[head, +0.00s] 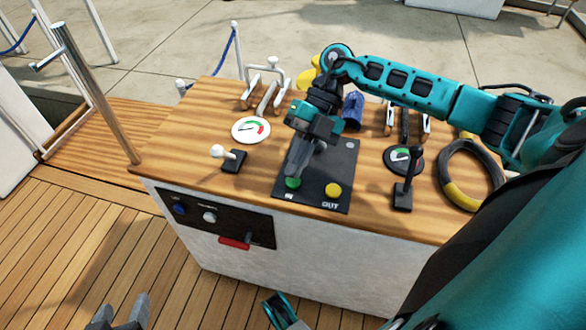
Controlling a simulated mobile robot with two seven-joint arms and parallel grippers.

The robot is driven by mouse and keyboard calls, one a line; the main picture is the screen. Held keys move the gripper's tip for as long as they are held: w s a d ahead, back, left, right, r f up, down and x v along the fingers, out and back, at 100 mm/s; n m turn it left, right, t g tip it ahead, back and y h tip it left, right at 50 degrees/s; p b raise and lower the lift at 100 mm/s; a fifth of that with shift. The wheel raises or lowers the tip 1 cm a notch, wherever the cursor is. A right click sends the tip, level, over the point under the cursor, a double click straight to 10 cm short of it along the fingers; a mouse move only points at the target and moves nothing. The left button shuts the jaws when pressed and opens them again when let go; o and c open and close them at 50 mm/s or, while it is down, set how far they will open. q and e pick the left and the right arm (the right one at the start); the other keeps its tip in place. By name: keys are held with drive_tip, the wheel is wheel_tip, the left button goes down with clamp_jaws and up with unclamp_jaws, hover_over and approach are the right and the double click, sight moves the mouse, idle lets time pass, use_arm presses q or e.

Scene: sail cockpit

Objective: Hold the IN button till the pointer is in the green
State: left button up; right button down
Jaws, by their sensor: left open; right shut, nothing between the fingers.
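A black panel (312,194) on the wooden console top carries a green button (292,183) and a yellow button (333,190). The yellow one is marked OUT; the mark by the green one is small and reads like IN. My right gripper (293,174) is shut and empty, with its fingertips pointing down at the green button. I cannot tell whether they touch it. A white gauge (251,130) with green and red bands lies to the left, and a black-rimmed gauge (403,160) to the right. Their pointers are too small to read. My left gripper (124,302) is open and empty, low at the left.
A white-knobbed lever (233,160) and a black lever (405,190) flank the panel. A black-and-yellow ring (467,192) lies at the right, a blue item (352,110) behind. The front panel (230,222) has knobs and a red handle. A metal post (98,90) stands left.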

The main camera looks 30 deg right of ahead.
drive_tip(key=shift+f, duration=0.1)
idle(0.7)
drive_tip(key=shift+f, duration=0.35)
drive_tip(key=shift+f+b, duration=0.3)
drive_tip(key=shift+f, duration=0.2)
idle(6.5)
